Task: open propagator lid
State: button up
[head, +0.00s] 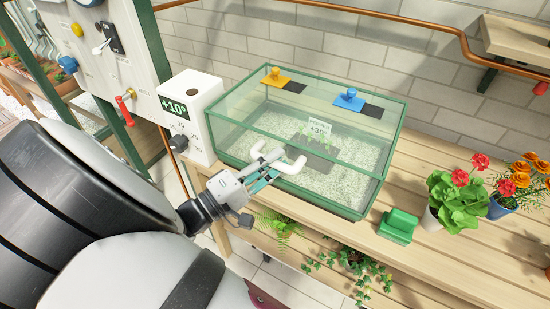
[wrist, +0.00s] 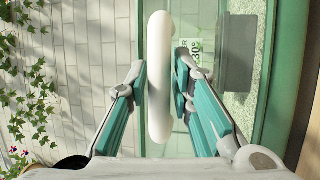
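The propagator (head: 240,135) is a clear glass box with green edges on the bench. Its glass lid (head: 325,112) lies flat and looks closed, with no gap that I can see. A white bar handle (head: 293,166) sticks out at the front side. My gripper (head: 262,168) is at this handle in the head view. In the wrist view the white handle (wrist: 159,40) runs between the two teal fingers of my gripper (wrist: 160,88). The finger pads look to be against it on both sides. Part of the handle is hidden by the fingers in the head view.
A white control box (head: 192,112) marked +10° stands close left of the propagator. Yellow (head: 276,78) and blue (head: 349,98) vents sit on top. A green block (head: 398,226) and potted flowers (head: 455,200) stand right. Hanging plants are below the front edge.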

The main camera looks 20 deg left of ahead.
grip_shut()
